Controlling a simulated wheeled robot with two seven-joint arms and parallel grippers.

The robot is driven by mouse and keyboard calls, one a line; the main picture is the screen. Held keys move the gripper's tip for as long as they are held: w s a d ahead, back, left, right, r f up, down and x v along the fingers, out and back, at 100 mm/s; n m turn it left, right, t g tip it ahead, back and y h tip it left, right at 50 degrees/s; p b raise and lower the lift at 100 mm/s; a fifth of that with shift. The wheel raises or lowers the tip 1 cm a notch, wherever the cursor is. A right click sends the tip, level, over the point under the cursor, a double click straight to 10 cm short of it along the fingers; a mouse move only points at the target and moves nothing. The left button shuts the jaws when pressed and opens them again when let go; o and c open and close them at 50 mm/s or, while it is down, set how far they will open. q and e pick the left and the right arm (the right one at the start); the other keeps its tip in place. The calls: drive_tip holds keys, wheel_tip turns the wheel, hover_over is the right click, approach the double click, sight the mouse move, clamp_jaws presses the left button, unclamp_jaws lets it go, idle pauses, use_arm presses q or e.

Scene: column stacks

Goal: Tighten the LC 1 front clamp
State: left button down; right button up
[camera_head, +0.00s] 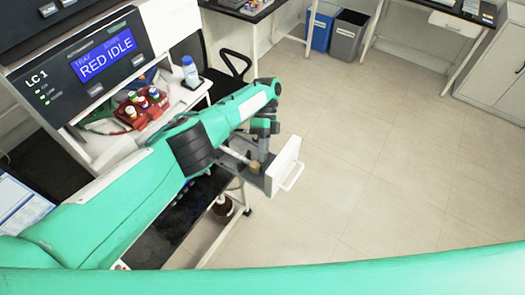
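The LC 1 unit (48,83) stands at the left, its blue display reading "RED IDLE". A grey pulled-out drawer (285,163) with a white front and handle extends from under it, past my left arm. A pale column (234,155) lies in the drawer, and a small tan, brass-like fitting (255,168) sits at its front end; this looks like the front clamp. My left gripper (261,156) points down into the drawer directly over this fitting. Its fingers are too small to tell whether they grip it. My arm hides the rear of the drawer. My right gripper is not in view.
A red rack of capped vials (146,106) and a white bottle with a blue cap (189,72) stand on the unit's ledge behind my arm. A brown bottle (222,207) is below. Blue bin (318,32) and grey bin (347,38) stand far back. The floor at right is clear.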

use_arm(q)
drive_tip(key=shift+w+r, duration=0.3)
idle(0.5)
drive_tip(key=c, duration=1.6)
unclamp_jaws()
drive_tip(key=shift+f, duration=0.1)
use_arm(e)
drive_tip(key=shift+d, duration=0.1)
